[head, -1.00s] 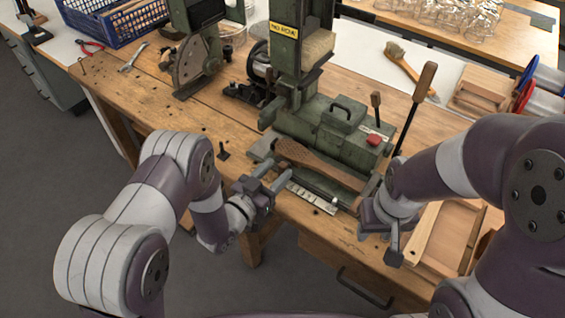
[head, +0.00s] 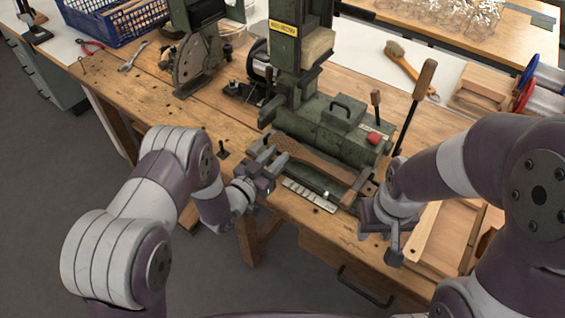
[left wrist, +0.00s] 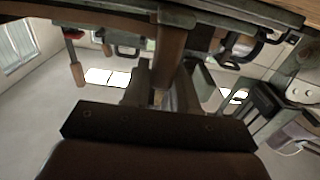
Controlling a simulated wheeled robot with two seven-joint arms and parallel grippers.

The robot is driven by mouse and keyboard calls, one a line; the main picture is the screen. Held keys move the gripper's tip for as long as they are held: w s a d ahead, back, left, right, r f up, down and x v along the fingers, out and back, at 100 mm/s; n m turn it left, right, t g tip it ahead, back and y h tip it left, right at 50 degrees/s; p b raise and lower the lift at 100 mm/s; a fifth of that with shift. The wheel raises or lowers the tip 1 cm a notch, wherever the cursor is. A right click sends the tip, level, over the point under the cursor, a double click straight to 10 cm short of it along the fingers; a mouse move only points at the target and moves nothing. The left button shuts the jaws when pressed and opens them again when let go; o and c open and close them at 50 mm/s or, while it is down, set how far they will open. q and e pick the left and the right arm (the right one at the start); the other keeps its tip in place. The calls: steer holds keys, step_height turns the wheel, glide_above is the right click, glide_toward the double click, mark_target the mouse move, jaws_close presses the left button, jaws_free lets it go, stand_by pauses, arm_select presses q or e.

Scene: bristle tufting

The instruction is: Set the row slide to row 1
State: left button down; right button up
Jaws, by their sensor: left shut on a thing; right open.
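The green tufting machine (head: 325,125) stands on the bench, with a dark-topped wooden brush body (head: 318,160) lying along its front. The row slide's pale marked scale (head: 308,194) runs below the brush body. A wooden cross-handle (head: 357,188) stands at its right end. My left gripper (head: 273,165) is at the left end of this assembly, shut. In the left wrist view a narrow brown piece (left wrist: 170,52) sits between its fingers; it seems to belong to the slide, but the contact is partly hidden. My right gripper (head: 382,228) is open and empty at the bench's front edge.
A tall wooden-handled lever (head: 416,98) and a red button (head: 374,138) are at the machine's right. A wooden tray (head: 447,238) lies right of my right gripper. Pliers, a wrench and a blue crate (head: 115,18) are at the back left. Bench left of the machine is mostly clear.

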arm_select(q)
steer(key=shift+w+a, duration=0.7)
steer(key=shift+a, duration=0.25)
steer(key=c, duration=1)
jaws_free()
steer(key=shift+o, duration=0.2)
steer(key=v, duration=1.2)
steer(key=shift+s+a+b, duration=0.15)
steer(key=shift+s+b, duration=0.15)
steer(key=shift+s, duration=0.05)
